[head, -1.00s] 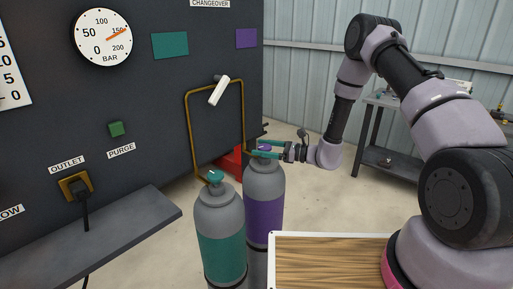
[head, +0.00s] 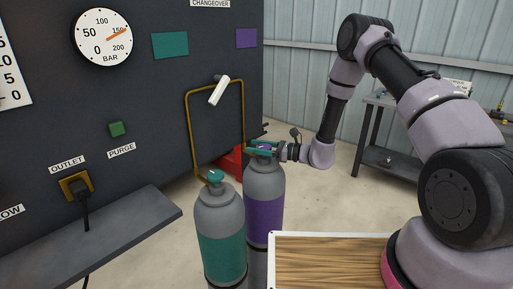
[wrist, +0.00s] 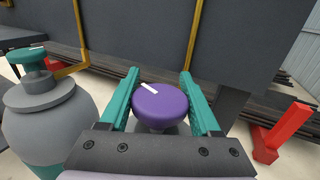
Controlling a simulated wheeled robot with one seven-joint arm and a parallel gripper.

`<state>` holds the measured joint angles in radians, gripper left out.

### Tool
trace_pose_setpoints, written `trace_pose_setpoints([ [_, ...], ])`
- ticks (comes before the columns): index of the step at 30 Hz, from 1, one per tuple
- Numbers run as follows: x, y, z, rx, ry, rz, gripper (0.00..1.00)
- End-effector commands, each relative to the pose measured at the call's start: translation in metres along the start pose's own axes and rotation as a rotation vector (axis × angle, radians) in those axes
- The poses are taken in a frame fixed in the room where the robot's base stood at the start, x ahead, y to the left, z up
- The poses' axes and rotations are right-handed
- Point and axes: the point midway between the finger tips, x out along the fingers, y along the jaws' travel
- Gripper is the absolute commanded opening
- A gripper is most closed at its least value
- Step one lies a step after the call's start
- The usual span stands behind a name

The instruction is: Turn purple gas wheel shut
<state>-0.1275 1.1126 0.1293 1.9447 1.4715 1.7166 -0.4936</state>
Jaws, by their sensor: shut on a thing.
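The purple gas wheel (wrist: 160,106) is a round knob with a white mark on its top, pointing to the upper left in the wrist view. It sits on the grey top of the purple-banded cylinder (head: 264,215). My gripper (wrist: 159,76) has its teal fingers on either side of the wheel and is shut on it. In the head view my gripper (head: 262,148) reaches in level from the right at the cylinder top, and the fingers partly hide the wheel.
A teal-banded cylinder (head: 222,240) with a teal wheel (head: 216,175) stands close on the left. Brass pipes (head: 188,130) and a white lever (head: 219,91) are on the dark panel behind. A red foot (wrist: 280,132) is at the right. A wooden-topped table (head: 325,265) is in front.

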Motion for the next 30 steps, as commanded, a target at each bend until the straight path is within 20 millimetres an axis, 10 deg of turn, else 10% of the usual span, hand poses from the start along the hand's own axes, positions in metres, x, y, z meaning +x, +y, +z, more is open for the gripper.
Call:
trace_pose_setpoints([
  [30, -0.009, -0.020, -0.001, 0.002, 0.003, -0.816, 0.08],
])
